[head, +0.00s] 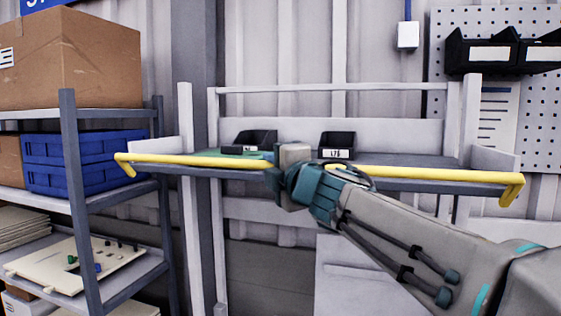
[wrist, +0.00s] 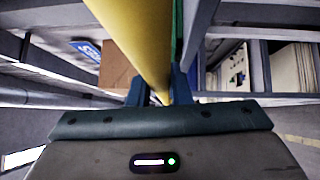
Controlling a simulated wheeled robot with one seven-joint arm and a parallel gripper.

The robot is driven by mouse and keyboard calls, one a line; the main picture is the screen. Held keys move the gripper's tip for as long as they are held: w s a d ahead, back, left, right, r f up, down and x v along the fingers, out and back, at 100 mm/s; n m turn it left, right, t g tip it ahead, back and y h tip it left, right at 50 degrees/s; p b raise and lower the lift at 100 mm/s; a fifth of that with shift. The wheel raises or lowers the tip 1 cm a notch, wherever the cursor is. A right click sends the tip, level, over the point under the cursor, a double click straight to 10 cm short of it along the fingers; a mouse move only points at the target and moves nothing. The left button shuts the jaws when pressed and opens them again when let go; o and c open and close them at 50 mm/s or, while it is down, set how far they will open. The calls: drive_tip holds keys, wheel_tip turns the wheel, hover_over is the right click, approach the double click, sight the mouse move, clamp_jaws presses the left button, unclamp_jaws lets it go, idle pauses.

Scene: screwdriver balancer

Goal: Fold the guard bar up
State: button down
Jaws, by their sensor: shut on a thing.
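The guard bar (head: 420,174) is a long yellow bar with bent ends, running across the front of the workbench at about the height of its top. My gripper (head: 280,173) is at the middle of the bar and hides that stretch of it in the head view. In the wrist view the yellow bar (wrist: 138,38) runs down between the two blue fingers of my gripper (wrist: 158,92), which are shut on it. The exact contact at the fingertips is partly hidden in both views.
The workbench (head: 400,160) carries two black bins (head: 255,138) (head: 338,140) and a green mat (head: 205,155). A shelf rack (head: 80,200) with a cardboard box (head: 75,60) and blue crates (head: 85,160) stands at left. A pegboard (head: 500,120) hangs at right.

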drive_tip(key=shift+f, duration=0.1)
drive_tip(key=c, duration=1.3)
unclamp_jaws()
drive_tip(key=v, duration=1.3)
drive_tip(key=shift+s+d, duration=0.2)
drive_tip(key=shift+s, duration=0.15)
